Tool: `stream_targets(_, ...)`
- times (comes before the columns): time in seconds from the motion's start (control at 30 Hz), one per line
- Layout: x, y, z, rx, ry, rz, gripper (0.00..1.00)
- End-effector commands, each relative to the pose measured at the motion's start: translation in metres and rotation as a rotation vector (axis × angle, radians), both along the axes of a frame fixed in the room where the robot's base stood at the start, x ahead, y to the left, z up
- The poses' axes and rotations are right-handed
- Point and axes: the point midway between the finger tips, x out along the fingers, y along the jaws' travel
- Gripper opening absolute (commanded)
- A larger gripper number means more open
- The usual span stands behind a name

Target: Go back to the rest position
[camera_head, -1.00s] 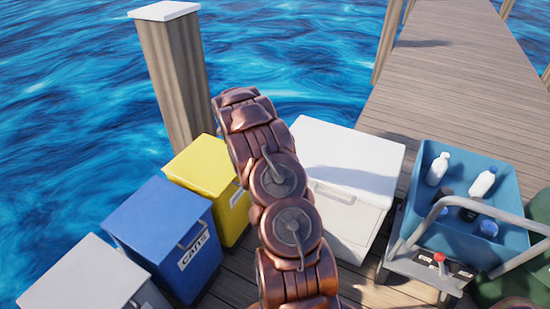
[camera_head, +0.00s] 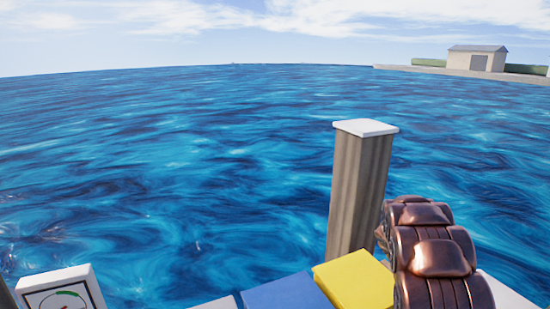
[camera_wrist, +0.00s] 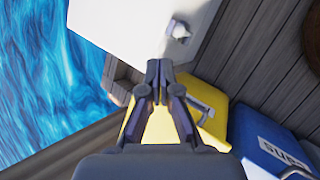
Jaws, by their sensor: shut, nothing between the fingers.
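My gripper (camera_wrist: 158,72) shows in the wrist view with its fingertips together and nothing between them. It is in front of the white box (camera_wrist: 112,35) and the yellow bin (camera_wrist: 190,120), and I cannot tell how far off they are. In the head view only my copper-coloured arm shows at the lower right. The gripper itself is out of that picture.
A wooden post (camera_head: 357,195) with a white cap stands beside my arm. The yellow bin's lid (camera_head: 352,280) and a blue bin's lid (camera_head: 285,294) line the bottom edge. A white panel with a dial (camera_head: 62,290) is at lower left. Open water lies beyond.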

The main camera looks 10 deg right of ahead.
Motion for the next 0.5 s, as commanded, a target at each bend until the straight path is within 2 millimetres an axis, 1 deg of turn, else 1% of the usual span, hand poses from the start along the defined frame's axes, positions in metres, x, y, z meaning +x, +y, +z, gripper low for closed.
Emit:
stream_targets(0.03, -0.004, 0.012, 0.018, 0.004, -0.013, -0.022, 0.00)
stream_targets(0.1, -0.010, 0.027, 0.038, 0.010, -0.035, -0.056, 0.00)
stream_targets(0.37, -0.041, 0.088, 0.097, 0.056, -0.098, -0.180, 0.00)
stream_targets(0.5, -0.062, 0.123, 0.123, 0.090, -0.128, -0.241, 0.00)
